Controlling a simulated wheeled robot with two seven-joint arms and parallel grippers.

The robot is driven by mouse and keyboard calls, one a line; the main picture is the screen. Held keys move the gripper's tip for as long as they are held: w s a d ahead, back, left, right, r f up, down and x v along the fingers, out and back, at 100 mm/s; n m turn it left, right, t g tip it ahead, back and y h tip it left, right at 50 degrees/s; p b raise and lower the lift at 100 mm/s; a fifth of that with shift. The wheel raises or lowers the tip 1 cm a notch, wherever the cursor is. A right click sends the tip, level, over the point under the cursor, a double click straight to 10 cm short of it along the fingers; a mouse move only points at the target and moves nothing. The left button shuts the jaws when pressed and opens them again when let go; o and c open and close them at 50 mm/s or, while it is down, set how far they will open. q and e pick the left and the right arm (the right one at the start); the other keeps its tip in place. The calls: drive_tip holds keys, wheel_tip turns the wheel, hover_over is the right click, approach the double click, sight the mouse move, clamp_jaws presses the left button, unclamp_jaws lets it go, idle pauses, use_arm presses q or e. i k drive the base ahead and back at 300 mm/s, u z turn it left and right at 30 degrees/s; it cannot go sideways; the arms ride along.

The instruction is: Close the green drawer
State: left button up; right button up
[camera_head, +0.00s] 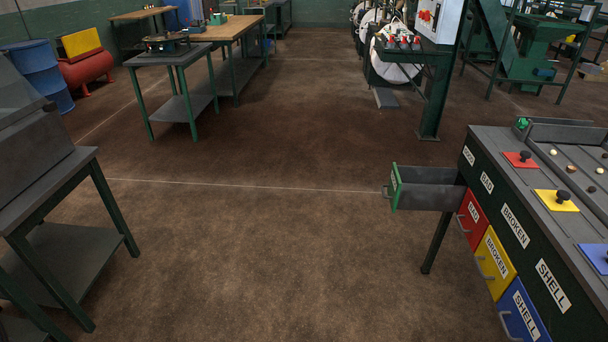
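The green drawer (395,188) is pulled well out of the dark sorting table (490,180) on the right. Its green front faces left, with a small metal handle (386,192) on it. The grey box behind the front looks empty. Below and nearer are the red drawer (471,219), the yellow drawer (494,263) and the blue drawer (521,312), all seated in the table. Neither of my grippers shows in the head view.
Brown floor (250,230) lies open left of the drawer. A grey metal table (65,220) stands at the left edge. A green-legged workbench (175,85), a blue barrel (40,75) and a red tank (88,70) stand at the back left. A green post (432,100) stands beyond the drawer.

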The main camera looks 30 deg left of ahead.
sight(431, 189)
drive_tip(key=u, duration=0.25)
drive_tip(key=k, duration=0.6)
drive_tip(key=u, duration=0.6)
drive_tip(key=i, duration=1.8)
drive_tip(key=z, duration=1.25)
drive_tip(key=i, duration=1.1)
